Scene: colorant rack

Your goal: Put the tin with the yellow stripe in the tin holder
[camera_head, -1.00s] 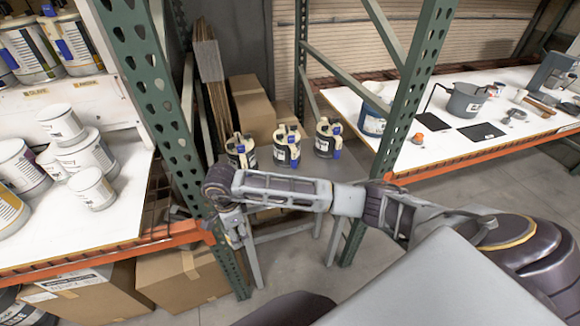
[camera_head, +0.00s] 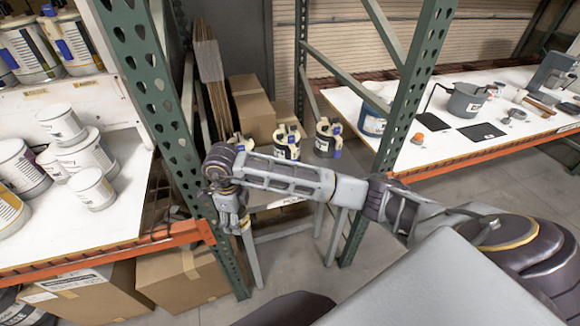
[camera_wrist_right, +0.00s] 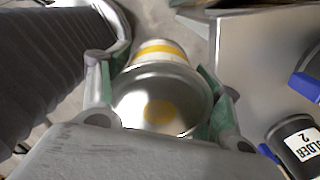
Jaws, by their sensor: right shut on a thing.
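The tin with the yellow stripe (camera_wrist_right: 158,88) is between the finger pads of my right gripper (camera_wrist_right: 160,102) in the right wrist view. Its pale lid with a yellow dot faces the camera. My right gripper is shut on it. In the head view my right gripper (camera_head: 238,222) hangs down beside the green rack post, in front of the grey table, and I cannot make out the tin there. A dark holder (camera_wrist_right: 298,145) with a blue part and a label ending in "LDER 2" shows at the lower right of the wrist view, apart from the tin. My left gripper is not in view.
Several dark-and-cream containers with blue parts, one of them here (camera_head: 327,140), stand on the grey table; my right arm partly covers some. Green rack posts (camera_head: 408,90) flank the table. White tins (camera_head: 92,188) stand on the left shelf. Cardboard boxes (camera_head: 180,278) are below.

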